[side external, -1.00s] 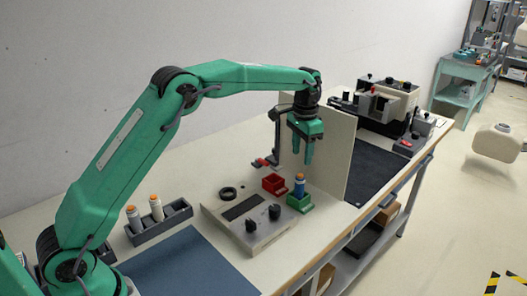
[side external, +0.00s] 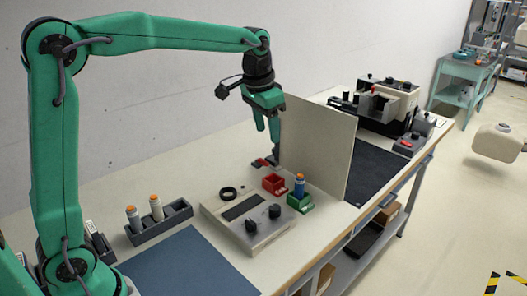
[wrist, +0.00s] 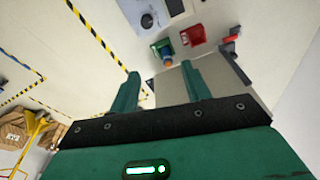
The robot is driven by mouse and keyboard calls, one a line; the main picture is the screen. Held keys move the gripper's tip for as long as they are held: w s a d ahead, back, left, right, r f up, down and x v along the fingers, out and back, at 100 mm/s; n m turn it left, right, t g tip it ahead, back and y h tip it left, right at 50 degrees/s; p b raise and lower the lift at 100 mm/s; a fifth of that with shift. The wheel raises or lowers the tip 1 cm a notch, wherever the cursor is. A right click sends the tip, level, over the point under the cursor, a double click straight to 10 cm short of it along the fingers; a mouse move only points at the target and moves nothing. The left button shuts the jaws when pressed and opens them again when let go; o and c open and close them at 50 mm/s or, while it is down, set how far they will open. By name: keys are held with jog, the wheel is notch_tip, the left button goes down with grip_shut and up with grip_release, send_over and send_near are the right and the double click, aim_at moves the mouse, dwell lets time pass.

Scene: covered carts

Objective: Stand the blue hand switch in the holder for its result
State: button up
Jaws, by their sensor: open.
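The blue hand switch (side external: 299,186), with an orange top, stands upright in the green holder (side external: 301,205) at the right back of the grey test box. The red holder (side external: 274,183) beside it is empty. In the wrist view, the blue switch (wrist: 167,61), green holder (wrist: 162,46) and red holder (wrist: 193,36) show beyond the fingers. My gripper (side external: 268,133) is open and empty, above and behind the holders, clear of the switch. Its spread fingers also show in the wrist view (wrist: 160,70).
The grey test box (side external: 248,225) has two black knobs and a black ring on top. A dark rack (side external: 158,228) holds two pale orange-topped switches. An upright beige panel (side external: 325,150) stands right of my gripper. The blue mat (side external: 195,268) is clear.

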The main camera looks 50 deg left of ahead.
jog(key=s+a+f+n+t, duration=0.1)
jog(key=s+f+n+t, duration=0.1)
jog(key=s, duration=2.2)
jog(key=shift+s+f+t, duration=0.15)
jog(key=shift+f+t, duration=0.3)
jog(key=shift+t, duration=0.25)
jog(key=shift+a, duration=0.1)
